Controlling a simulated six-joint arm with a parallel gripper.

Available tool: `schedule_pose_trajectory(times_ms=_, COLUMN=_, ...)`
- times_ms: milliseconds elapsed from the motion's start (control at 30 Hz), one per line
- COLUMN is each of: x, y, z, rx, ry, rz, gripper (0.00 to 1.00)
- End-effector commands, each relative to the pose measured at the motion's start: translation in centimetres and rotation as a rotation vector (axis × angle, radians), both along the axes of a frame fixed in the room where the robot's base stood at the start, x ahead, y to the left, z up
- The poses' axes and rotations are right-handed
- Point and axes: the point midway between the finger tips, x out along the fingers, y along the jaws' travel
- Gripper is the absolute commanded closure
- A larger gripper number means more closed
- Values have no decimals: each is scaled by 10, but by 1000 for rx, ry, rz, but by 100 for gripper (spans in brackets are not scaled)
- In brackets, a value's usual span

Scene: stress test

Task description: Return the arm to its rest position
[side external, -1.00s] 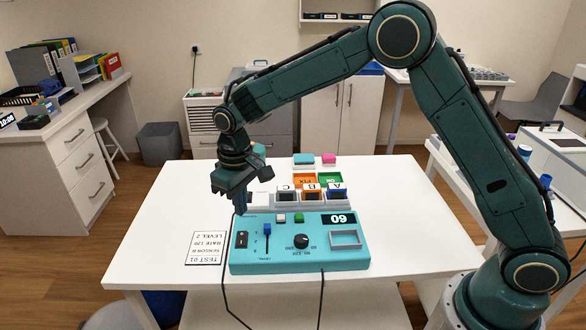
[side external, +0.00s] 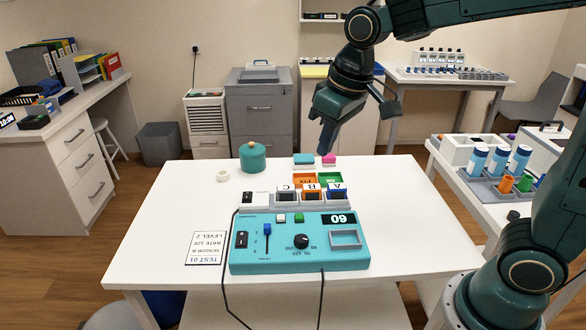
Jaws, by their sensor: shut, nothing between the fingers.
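My gripper (side external: 326,146) hangs above the back of the white table (side external: 160,240), pointing down. It is shut and empty. My arm is raised and reaches in from the right. The box has a display reading 60, a black knob, a blue slider and an empty framed slot.
A rack with blocks marked A, B and C (side external: 311,194) stands behind the box. A printed card (side external: 206,248) lies left. Cables hang off the front.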

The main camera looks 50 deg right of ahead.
Motion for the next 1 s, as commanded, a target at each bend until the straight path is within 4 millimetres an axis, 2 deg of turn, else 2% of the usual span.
schedule_pose_trajectory(times_ms=300, x=-65, y=-23, z=19, rx=8, ry=-86, rz=-45, gripper=100)
schedule_pose_trajectory(times_ms=700, x=-141, y=-42, z=14, rx=11, ry=-185, rz=-99, gripper=100)
schedule_pose_trajectory(times_ms=833, x=-158, y=-45, z=9, rx=11, ry=-209, rz=-111, gripper=100)
schedule_pose_trajectory(times_ms=1000, x=-170, y=-46, z=5, rx=11, ry=-225, rz=-120, gripper=100)
